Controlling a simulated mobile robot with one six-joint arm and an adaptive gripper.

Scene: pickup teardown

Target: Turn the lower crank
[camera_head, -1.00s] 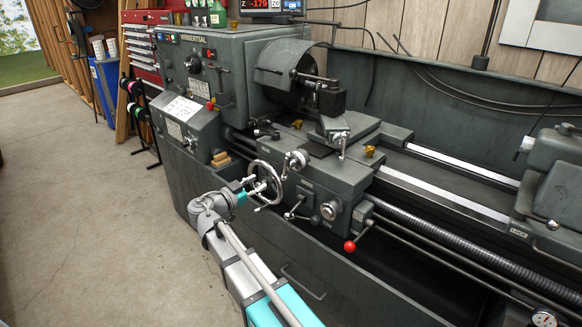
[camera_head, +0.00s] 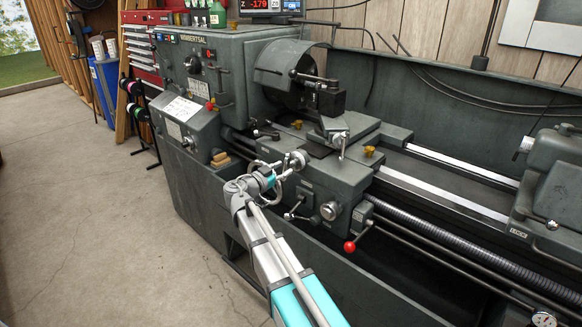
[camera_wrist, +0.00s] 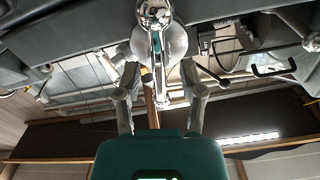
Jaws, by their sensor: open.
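The grey lathe carriage carries a ball-shaped metal crank (camera_head: 298,160) on its upper front and a smaller crank lever (camera_head: 291,214) lower down. The large handwheel (camera_head: 276,195) is mostly hidden behind my arm. My gripper (camera_head: 284,168) is at the carriage front, close beside the upper ball crank. In the wrist view my gripper (camera_wrist: 160,76) is open, its two fingers apart. A shiny chrome rounded part (camera_wrist: 160,40) lies just beyond and between the fingertips. I cannot tell whether they touch it, or surely which crank it belongs to.
A red-knobbed lever (camera_head: 350,246) sticks out at the carriage's lower right. The long lead screw (camera_head: 450,255) runs to the right towards the tailstock (camera_head: 555,185). The concrete floor (camera_head: 90,210) at the left is clear.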

